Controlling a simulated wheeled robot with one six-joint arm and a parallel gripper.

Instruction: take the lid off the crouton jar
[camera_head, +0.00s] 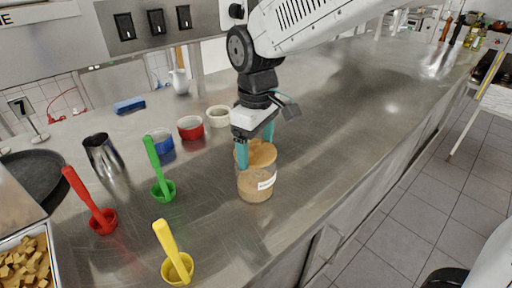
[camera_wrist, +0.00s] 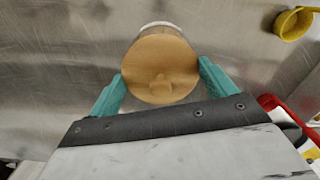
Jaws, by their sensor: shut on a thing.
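The crouton jar (camera_head: 256,188) is a clear, squat jar with tan contents and a white label. It stands upright on the steel counter. Its round wooden lid (camera_head: 263,152) is at the jar's mouth; I cannot tell whether a small gap lies beneath it. My gripper (camera_head: 257,146) points down over the jar, shut on the lid with a teal finger on each side. In the wrist view, the lid (camera_wrist: 174,61) with its small central knob lies between the fingers (camera_wrist: 160,76). A pale strip of the jar (camera_wrist: 160,26) shows beyond the lid.
Green (camera_head: 164,190), red (camera_head: 103,221) and yellow (camera_head: 177,268) cups with upright handles stand left of the jar. Blue, red (camera_head: 190,128) and white ramekins are behind. A metal pitcher (camera_head: 103,156) stands farther left. The counter right of the jar (camera_head: 345,125) is clear.

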